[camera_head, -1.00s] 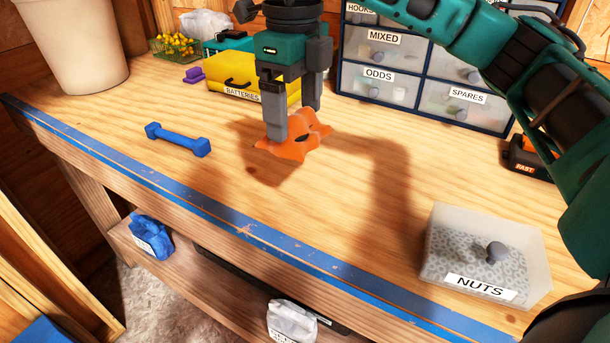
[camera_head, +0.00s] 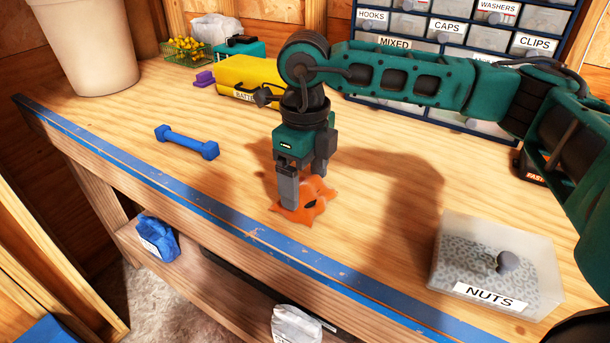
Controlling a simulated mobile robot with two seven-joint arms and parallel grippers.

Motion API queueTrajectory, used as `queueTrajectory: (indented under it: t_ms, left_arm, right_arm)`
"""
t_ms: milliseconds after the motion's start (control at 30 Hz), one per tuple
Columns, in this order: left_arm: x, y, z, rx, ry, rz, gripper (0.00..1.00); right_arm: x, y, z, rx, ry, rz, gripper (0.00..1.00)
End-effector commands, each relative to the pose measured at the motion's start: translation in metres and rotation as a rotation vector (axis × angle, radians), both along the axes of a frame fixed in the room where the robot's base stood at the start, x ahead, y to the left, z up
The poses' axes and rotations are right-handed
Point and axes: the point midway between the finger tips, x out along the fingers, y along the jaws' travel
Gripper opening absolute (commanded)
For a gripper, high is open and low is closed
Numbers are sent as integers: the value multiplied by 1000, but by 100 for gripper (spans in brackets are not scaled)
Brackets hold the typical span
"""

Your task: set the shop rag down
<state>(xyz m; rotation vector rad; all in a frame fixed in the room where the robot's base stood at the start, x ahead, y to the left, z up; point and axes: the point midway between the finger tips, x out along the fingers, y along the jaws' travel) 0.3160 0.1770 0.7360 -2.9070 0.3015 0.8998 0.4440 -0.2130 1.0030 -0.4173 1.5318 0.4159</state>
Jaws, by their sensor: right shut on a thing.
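The shop rag (camera_head: 316,208) is a crumpled orange cloth at the middle of the workbench (camera_head: 375,262). My right gripper (camera_head: 304,190) points down from above and is shut on it. The rag spreads out around the fingertips, low over the wood. I cannot tell whether all of it touches the bench top. The fingers hide part of the rag. My left gripper is not in view.
A blue dumbbell-shaped bar (camera_head: 187,142) lies to the left. A clear NUTS drawer (camera_head: 530,280) stands front right. A yellow batteries case (camera_head: 243,77) and a labelled drawer cabinet (camera_head: 408,22) stand behind. Blue tape (camera_head: 235,227) runs along the front edge. Bare wood surrounds the rag.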

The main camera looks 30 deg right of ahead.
Motion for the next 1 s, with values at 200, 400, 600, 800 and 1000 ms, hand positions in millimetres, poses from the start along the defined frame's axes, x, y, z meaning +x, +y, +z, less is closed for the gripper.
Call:
queueTrajectory:
  t_ms: [200, 400, 600, 800, 1000]
  left_arm:
    - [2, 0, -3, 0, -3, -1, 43]
    - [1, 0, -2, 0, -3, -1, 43]
    - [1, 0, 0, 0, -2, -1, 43]
    - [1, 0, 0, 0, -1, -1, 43]
    - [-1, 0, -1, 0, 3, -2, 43]
  right_arm:
    - [0, 0, -3, 1, -1, -1, 88]
    - [0, 0, -3, 0, 0, -1, 100]
    - [0, 0, 0, 0, 0, -1, 100]
    - [1, 0, 25, 2, -5, -1, 100]
    - [1, 1, 70, 2, -6, 0, 100]
